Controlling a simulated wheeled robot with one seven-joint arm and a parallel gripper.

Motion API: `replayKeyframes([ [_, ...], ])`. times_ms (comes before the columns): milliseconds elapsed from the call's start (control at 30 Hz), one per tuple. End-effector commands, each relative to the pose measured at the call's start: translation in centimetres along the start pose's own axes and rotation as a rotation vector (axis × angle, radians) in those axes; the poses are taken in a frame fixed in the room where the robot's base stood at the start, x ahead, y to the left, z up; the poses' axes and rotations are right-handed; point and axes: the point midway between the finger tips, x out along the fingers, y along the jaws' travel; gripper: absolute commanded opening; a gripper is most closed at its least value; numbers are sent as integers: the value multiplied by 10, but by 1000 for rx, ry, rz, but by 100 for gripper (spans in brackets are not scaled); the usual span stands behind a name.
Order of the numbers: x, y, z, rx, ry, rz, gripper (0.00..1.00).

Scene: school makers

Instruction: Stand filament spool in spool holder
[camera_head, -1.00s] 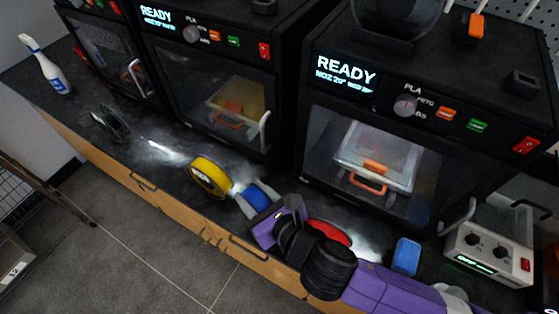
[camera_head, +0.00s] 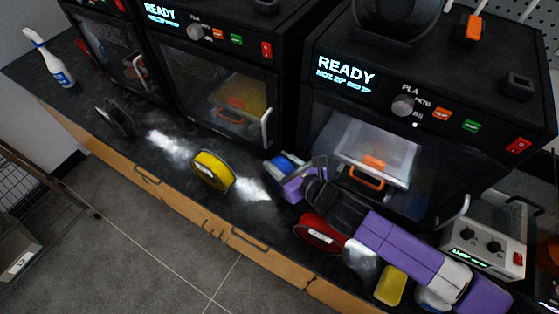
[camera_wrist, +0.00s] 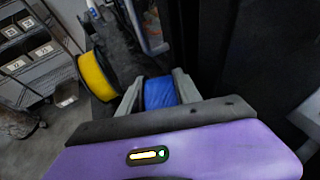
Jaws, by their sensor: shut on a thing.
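My gripper (camera_head: 299,172) is shut on a blue filament spool (camera_head: 283,164), in front of the middle of the printers. In the wrist view the blue spool (camera_wrist: 161,92) sits between the two grey fingers of my gripper (camera_wrist: 158,88). The fingers hide part of it. A black curved ring-like piece (camera_head: 350,25) stands on top of the right printer, cut off by the frame's upper edge; I cannot tell if it is the spool holder. A dark spool-like object (camera_head: 115,117) stands at the left of the counter.
A yellow spool (camera_head: 213,171) stands on the counter (camera_head: 165,180), left of my gripper; a red spool (camera_head: 318,234) is close under my arm. The right printer (camera_head: 432,80) rises behind. A yellow block (camera_head: 390,285), a power unit (camera_head: 487,240) and a spray bottle (camera_head: 50,60) also stand there.

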Motion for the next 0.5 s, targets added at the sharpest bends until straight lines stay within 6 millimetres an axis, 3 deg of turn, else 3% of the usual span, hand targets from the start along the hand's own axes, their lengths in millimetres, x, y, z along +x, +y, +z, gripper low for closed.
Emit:
replayKeyframes([
  [333, 1, 0, -3, -2, -2, 1, 0],
  [367, 2, 0, -4, -2, 0, 0, 43],
  [400, 1, 0, -3, -2, 0, 0, 50],
  [500, 1, 0, -3, -1, 0, 0, 50],
])
